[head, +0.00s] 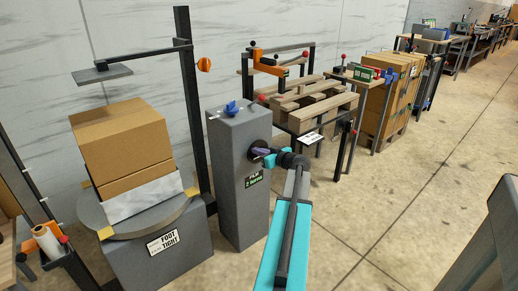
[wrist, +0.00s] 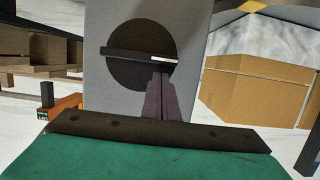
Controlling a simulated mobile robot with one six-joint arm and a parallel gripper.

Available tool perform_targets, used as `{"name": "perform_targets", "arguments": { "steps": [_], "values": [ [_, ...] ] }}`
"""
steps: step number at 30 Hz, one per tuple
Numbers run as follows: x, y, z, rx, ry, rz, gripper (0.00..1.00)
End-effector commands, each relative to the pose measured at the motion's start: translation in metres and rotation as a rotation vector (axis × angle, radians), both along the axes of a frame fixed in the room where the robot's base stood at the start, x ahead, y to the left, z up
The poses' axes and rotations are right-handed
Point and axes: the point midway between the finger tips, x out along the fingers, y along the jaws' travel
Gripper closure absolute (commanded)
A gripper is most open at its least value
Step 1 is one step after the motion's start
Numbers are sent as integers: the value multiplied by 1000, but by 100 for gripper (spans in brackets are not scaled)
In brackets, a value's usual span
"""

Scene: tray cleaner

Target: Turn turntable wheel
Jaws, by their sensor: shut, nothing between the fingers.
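The wheel, a black round disc (head: 257,152), sits on the face of a grey pillar (head: 231,190). In the wrist view the wheel (wrist: 126,72) fills the middle, with a dark bar across it and a white mark (wrist: 164,59) near the bar's right end. My gripper (head: 262,152) is in front of the disc. Its purple fingers (wrist: 163,80) are shut and empty, their tips just below the white mark. I cannot tell whether they touch the bar. The round grey turntable (head: 165,222) carries a stacked cardboard box (head: 120,136) at the left.
A blue knob (head: 231,108) is on top of the pillar, and a label (head: 254,179) is below the wheel. A dark post (head: 189,105) stands between turntable and pillar. Wooden pallets (head: 318,104) are behind to the right.

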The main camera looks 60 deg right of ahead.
Motion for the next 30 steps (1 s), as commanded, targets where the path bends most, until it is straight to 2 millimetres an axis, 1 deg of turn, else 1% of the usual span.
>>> {"name": "perform_targets", "arguments": {
  "steps": [1,5,20,30],
  "values": [
    [0,0,-4,0,1,0,100],
    [0,0,-9,0,1,0,100],
    [0,0,-11,-6,2,0,100],
    [0,2,-15,-58,19,0,100]
  ]
}}
